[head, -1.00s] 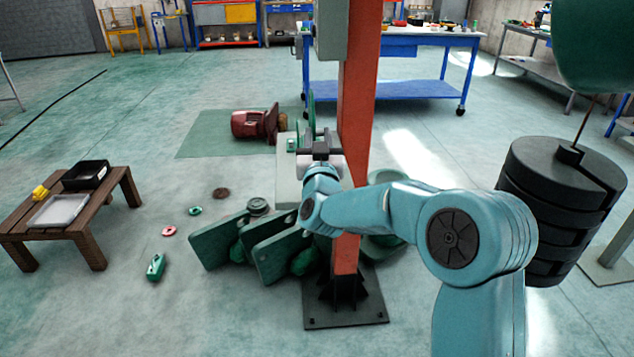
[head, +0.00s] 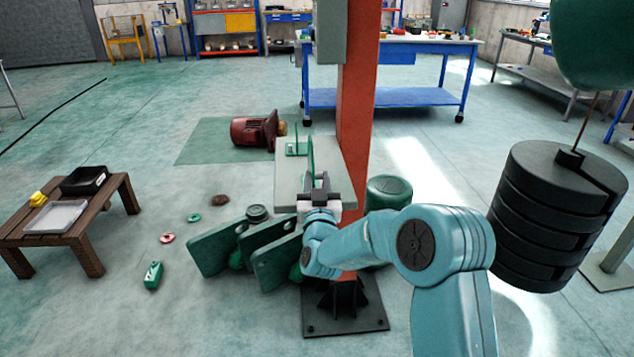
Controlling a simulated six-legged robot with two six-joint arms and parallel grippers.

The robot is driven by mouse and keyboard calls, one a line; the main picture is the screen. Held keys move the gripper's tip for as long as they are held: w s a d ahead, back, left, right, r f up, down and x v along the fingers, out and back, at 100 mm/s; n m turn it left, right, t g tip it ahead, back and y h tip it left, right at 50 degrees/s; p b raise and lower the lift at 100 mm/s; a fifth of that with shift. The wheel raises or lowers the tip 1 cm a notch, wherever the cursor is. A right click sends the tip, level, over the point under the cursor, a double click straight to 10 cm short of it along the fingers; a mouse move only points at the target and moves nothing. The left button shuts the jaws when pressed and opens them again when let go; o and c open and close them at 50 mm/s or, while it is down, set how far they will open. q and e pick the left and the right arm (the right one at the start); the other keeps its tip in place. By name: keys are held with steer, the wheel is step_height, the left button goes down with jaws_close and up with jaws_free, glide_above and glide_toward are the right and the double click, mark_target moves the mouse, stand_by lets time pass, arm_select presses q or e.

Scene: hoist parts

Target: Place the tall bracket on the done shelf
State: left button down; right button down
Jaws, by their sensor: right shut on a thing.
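The tall bracket (head: 311,152) is a thin green upright plate, seen nearly edge-on. My right gripper (head: 319,182) is shut on it, and the jaws and wrist hide its lower part. It stands over the pale grey shelf top (head: 288,186), which I take as the done shelf. I cannot tell whether the bracket touches that surface. My left gripper is not in view.
Another green bracket (head: 297,149) stands at the far end of the grey top. An orange-red column (head: 358,110) rises close to the right. Large green parts (head: 217,248) lie below left. Black stacked weights (head: 548,215) hang at right.

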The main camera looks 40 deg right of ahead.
steer(key=c, duration=0.8)
jaws_free()
